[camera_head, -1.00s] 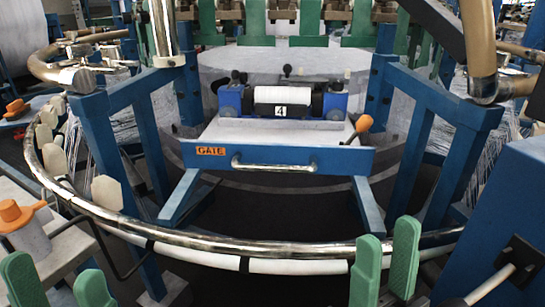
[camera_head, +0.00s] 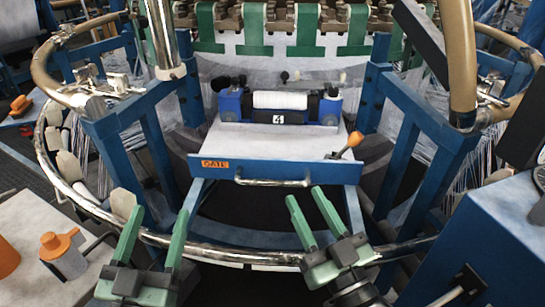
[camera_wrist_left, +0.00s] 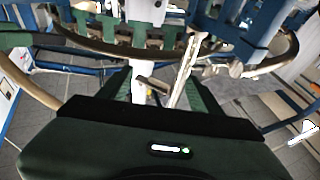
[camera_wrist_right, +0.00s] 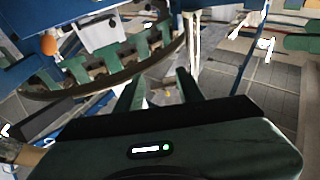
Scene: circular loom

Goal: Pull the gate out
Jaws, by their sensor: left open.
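The gate is a blue-fronted drawer-like unit (camera_head: 300,170) with an orange GATE label and a silver bar handle (camera_head: 272,183). It sits between two blue frame posts, behind the curved steel rail. A lever with an orange knob (camera_head: 354,139) stands at its right. My left gripper (camera_head: 157,213) is open and empty at the lower left of the gate, apart from the handle. My right gripper (camera_head: 305,195) is open and empty, its fingertips just below and right of the handle in the picture. I cannot tell the gap in depth to the handle.
The steel rail (camera_head: 225,255) curves across in front of the gate. A grey table (camera_head: 35,220) with an orange-topped part stands at left, and a blue cabinet (camera_head: 480,235) at right. Blue posts (camera_head: 405,185) flank the gate. The space beneath the gate is dark.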

